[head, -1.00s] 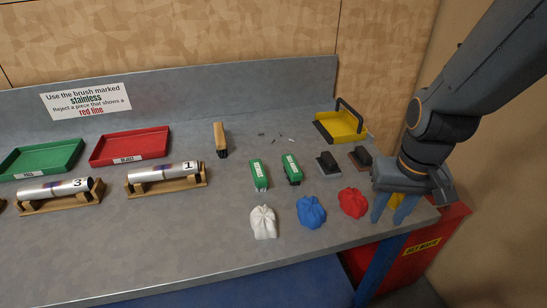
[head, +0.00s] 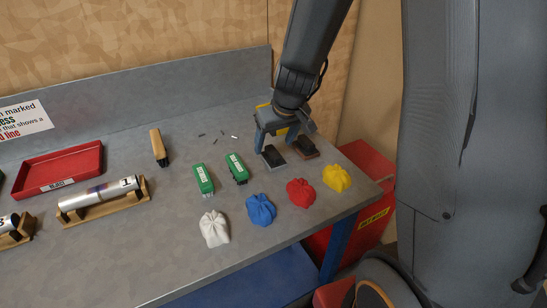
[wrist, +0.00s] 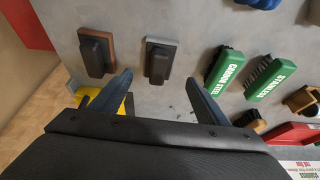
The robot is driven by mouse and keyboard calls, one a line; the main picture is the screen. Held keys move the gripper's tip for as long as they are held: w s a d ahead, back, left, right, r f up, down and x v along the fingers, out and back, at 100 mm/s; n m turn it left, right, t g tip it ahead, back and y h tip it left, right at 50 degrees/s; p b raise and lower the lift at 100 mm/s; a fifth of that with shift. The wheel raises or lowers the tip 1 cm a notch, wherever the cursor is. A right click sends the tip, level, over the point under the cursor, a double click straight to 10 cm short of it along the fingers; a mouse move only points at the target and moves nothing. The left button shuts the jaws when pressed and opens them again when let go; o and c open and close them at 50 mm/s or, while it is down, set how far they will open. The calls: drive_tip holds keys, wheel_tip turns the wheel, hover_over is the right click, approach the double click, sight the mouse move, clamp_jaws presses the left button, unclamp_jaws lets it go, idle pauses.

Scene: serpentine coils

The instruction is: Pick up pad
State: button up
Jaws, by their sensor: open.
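Two scouring pads with black handles lie side by side near the right end of the bench. One has a grey base (head: 273,156) and the other a brown base (head: 306,148). In the wrist view the grey-based pad (wrist: 160,61) lies just ahead of and between my fingertips, and the brown-based pad (wrist: 97,53) is left of the left finger. My gripper (head: 276,140) is open and empty, pointing down close to the grey-based pad. Its fingers also show in the wrist view (wrist: 158,80). I cannot tell its exact height above the bench.
Two green brushes (head: 204,179) (head: 236,168) lie left of the pads. White (head: 214,229), blue (head: 261,210), red (head: 300,193) and yellow (head: 337,178) cloths lie in front. A red bin (head: 367,170) stands beyond the right edge.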

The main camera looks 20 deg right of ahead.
sight(273, 151)
drive_tip(key=b+x, duration=0.1)
drive_tip(key=x, duration=0.4)
drive_tip(key=shift+d+f+b, duration=0.2)
drive_tip(key=shift+f+b, duration=0.15)
drive_tip(key=shift+c, duration=0.2)
drive_tip(key=c, duration=1.1)
